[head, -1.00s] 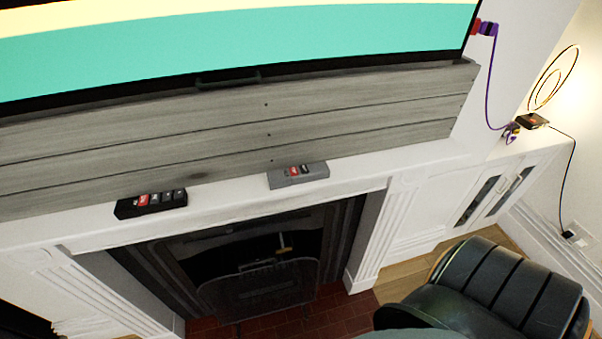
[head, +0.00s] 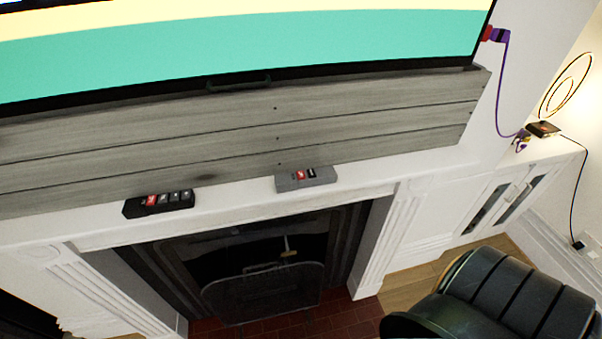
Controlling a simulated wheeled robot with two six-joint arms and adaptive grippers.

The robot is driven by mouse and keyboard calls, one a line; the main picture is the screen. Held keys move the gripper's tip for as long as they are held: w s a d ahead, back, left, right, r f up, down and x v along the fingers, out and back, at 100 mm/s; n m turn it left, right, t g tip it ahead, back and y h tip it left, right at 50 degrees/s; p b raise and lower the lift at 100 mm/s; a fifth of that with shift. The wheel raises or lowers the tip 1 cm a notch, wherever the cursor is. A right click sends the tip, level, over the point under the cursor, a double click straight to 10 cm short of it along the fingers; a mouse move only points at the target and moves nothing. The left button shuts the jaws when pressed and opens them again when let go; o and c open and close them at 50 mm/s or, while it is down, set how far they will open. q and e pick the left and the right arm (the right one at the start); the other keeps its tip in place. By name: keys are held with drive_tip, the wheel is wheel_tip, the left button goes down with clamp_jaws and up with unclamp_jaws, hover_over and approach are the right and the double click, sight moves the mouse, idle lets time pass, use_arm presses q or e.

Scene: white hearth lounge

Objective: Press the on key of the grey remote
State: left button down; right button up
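The grey remote (head: 306,180) lies on the white mantel shelf (head: 235,205), near the grey wooden boards behind it. A red key and a dark key show on its top; their labels are too small to read. A black remote (head: 159,204) with a red key and several dark keys lies on the same shelf to the left, apart from the grey one. Neither of my grippers is in the head view, and nothing touches either remote.
A large screen (head: 240,50) fills the top. A dark fireplace (head: 262,270) is below the shelf. A black armchair (head: 505,300) stands at lower right. A purple cable (head: 498,95) hangs right of the screen. The shelf between the remotes is clear.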

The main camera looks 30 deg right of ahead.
clamp_jaws()
idle(1.1)
